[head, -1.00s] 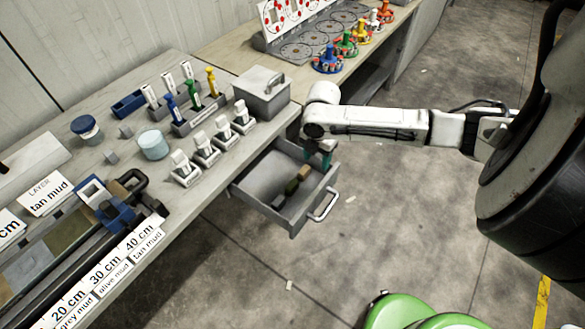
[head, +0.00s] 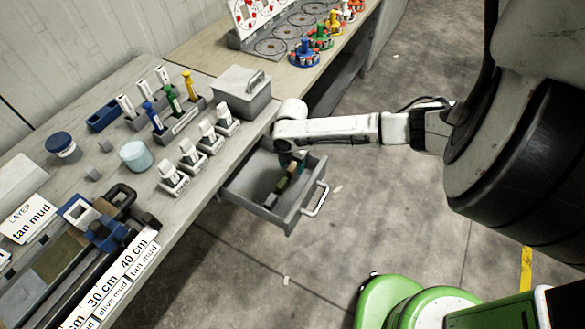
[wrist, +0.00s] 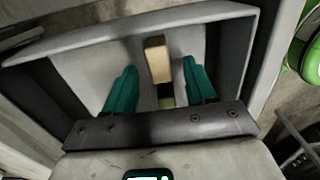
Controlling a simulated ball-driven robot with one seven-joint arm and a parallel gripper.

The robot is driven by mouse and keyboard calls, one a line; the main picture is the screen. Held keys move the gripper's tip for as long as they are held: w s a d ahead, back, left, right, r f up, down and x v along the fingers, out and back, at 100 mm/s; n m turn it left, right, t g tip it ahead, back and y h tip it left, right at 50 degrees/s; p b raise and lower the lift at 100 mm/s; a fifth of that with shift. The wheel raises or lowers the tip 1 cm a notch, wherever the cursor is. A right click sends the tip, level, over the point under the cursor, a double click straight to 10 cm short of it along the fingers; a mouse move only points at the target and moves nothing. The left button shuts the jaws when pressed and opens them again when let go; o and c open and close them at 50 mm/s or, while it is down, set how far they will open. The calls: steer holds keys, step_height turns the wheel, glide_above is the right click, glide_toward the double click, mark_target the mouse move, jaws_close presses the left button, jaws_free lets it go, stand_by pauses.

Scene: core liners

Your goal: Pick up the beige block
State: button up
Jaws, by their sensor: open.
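The beige block (wrist: 157,60) lies in the open grey drawer (head: 301,196). In the wrist view it sits between the two teal fingers of my gripper (wrist: 159,68), with a gap visible on each side. My gripper is open and reaches down into the drawer.
The drawer's walls stand close around my gripper. A grey lidded box (head: 242,92) and several white-grey holders (head: 190,153) stand on the bench above. Open floor lies to the right.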

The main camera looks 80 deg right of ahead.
steer(key=shift+f, duration=1.35)
jaws_close()
